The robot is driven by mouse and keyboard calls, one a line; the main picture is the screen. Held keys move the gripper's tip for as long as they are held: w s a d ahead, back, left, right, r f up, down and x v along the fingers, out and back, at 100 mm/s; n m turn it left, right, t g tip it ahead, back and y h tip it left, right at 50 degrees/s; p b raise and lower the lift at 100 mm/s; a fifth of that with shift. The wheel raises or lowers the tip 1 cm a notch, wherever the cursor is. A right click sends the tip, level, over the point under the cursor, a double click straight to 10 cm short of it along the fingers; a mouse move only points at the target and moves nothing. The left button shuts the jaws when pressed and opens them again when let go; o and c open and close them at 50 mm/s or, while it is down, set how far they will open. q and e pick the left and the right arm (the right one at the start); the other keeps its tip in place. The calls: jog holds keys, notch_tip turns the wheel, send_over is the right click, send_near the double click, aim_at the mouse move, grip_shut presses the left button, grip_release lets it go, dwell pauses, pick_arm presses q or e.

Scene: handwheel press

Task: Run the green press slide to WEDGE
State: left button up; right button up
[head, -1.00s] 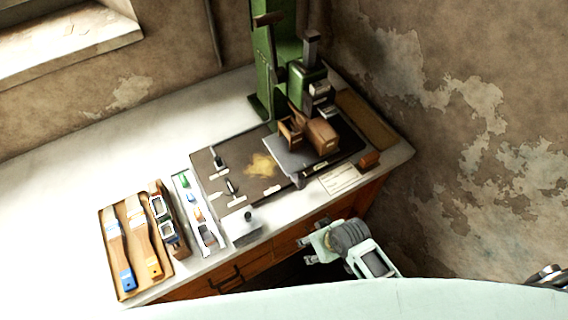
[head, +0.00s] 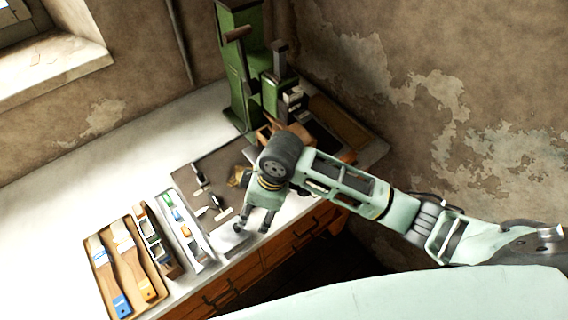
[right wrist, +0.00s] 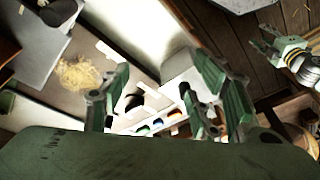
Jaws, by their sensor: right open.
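The green press (head: 240,75) stands at the back right of the bench in the head view. Its green slide head (head: 271,92) carries a dark upright post, with small pale label plates (head: 291,97) beside it, too small to read. My right arm hides the lower part of the press and part of its base. My right gripper (head: 253,230) is open and empty, pointing down over the bench's front edge, left of the press. In the right wrist view its fingers (right wrist: 160,108) are spread. A pale green gripper, likely my left (right wrist: 280,48), shows there at the right edge; its jaws are unclear.
A brown mat (head: 188,178) with small dark tools lies left of the press. A white strip tray (head: 186,238) and a cardboard tray with brushes (head: 104,290) lie further left. The back left of the bench (head: 90,185) is clear. A wall rises behind the press.

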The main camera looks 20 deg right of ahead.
jog(key=w+d+r+h, duration=0.1)
jog(key=w+d, duration=0.1)
jog(key=d, duration=0.1)
jog(key=w+d+r+h, duration=0.1)
jog(key=w+d+r, duration=0.1)
jog(key=w+d, duration=0.1)
jog(key=w+d+r+n+g, duration=0.1)
jog(key=w+d, duration=0.2)
jog(key=shift+d+r+h, duration=0.15)
jog(key=shift+d+h, duration=0.2)
jog(key=shift+h, duration=0.05)
notch_tip(320, 180, down, 6)
jog(key=b, duration=0.7)
notch_tip(320, 180, down, 4)
jog(key=shift+r, duration=0.15)
pick_arm(q)
notch_tip(320, 180, down, 7)
jog(key=shift+s+a, duration=0.25)
jog(key=shift+s, duration=0.05)
